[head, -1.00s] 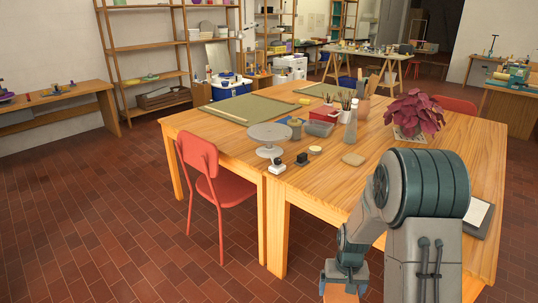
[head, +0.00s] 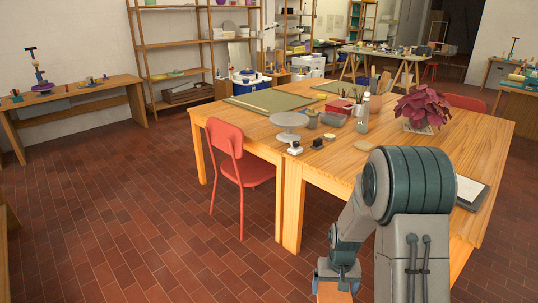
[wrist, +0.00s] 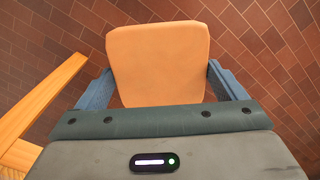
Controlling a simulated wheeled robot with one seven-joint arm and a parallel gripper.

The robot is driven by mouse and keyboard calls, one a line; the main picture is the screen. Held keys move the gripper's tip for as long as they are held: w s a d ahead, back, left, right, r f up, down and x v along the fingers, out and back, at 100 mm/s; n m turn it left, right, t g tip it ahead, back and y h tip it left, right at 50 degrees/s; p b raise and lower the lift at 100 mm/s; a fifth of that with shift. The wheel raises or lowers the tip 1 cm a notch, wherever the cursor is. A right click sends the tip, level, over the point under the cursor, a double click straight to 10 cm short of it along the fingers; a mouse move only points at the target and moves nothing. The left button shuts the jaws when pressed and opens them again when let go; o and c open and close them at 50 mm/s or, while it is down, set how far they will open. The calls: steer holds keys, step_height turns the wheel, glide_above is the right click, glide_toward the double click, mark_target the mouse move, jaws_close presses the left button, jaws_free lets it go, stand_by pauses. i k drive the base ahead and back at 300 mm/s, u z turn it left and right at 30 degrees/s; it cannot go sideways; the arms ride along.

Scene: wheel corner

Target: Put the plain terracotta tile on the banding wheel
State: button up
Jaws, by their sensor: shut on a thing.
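The plain terracotta tile (wrist: 158,62) is a flat orange slab with rounded corners, held between the blue fingers of my gripper (wrist: 160,88) in the wrist view. In the head view my gripper (head: 336,284) hangs low in front of the table, and part of the tile (head: 334,294) shows at the bottom edge. My gripper is shut on the tile, over the brick floor. The banding wheel (head: 289,119) is a grey round disc on a foot, standing on the table near its left front edge. Its top looks bare. My gripper is well apart from it, nearer to me and lower.
The wooden table (head: 400,150) lies ahead. A red chair (head: 236,165) stands at its left side. Small black and white items (head: 296,148), a jar (head: 312,118), a bottle (head: 362,113) and a red-leaved plant (head: 421,106) are near the wheel. The floor at left is clear.

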mark_target(286, 119)
steer(key=u, duration=0.75)
steer(key=i, duration=0.95)
steer(key=u, duration=0.45)
steer(key=i, duration=1.2)
steer(key=z, duration=1.2)
steer(key=i, duration=0.6)
steer(key=z, duration=0.65)
